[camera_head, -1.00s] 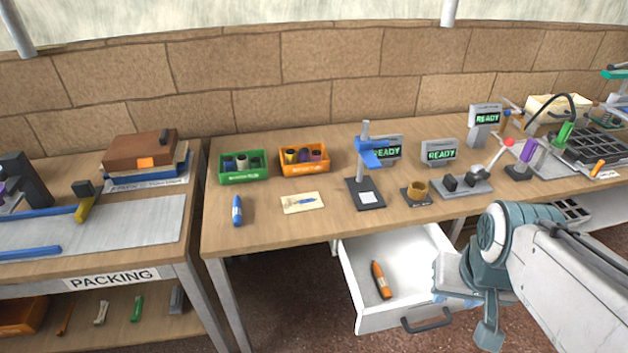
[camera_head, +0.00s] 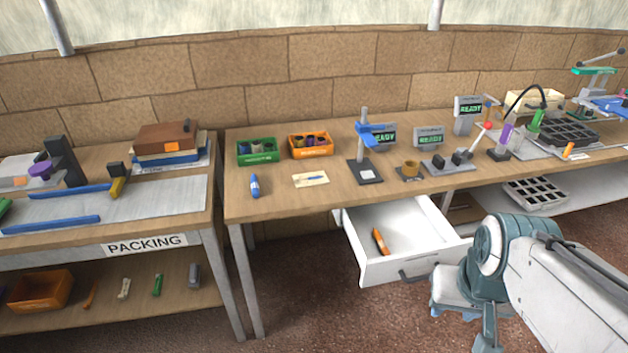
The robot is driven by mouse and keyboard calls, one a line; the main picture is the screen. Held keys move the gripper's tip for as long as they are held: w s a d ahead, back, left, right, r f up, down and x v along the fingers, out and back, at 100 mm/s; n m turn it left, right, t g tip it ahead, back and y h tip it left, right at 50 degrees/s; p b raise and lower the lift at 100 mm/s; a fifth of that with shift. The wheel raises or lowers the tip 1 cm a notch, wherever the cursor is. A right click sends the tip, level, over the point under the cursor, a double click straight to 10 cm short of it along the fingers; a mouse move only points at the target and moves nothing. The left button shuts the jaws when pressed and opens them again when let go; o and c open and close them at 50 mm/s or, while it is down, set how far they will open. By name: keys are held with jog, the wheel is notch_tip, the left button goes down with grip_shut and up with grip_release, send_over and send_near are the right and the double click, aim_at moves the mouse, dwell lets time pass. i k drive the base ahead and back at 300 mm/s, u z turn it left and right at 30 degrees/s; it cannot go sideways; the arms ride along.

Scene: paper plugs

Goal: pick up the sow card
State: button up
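A small cream card (camera_head: 311,180) with a thin blue and yellow drawing lies flat near the front edge of the wooden workbench (camera_head: 290,205). It is the only such card I can pick out, and its print is too small to read. My gripper (camera_head: 468,310) is at the lower right, beyond the bench's front edge and right of the open drawer, well apart from the card. It is partly hidden by my own arm, and its fingers are not clear.
A blue marker-like object (camera_head: 254,185) lies left of the card. Green (camera_head: 257,159) and orange (camera_head: 311,153) bins stand behind. A stand (camera_head: 366,178) is at right. The open white drawer (camera_head: 365,262) juts out, holding an orange object (camera_head: 380,241). A packing table (camera_head: 180,228) stands left.

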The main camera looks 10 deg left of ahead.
aim_at(312, 179)
jog(key=z, duration=0.05)
jog(key=k, duration=0.55)
jog(key=u, duration=1.1)
jog(key=i, duration=0.75)
jog(key=u, duration=0.55)
jog(key=i, duration=0.95)
jog(key=z, duration=0.75)
jog(key=i, duration=0.45)
jog(key=z, duration=0.4)
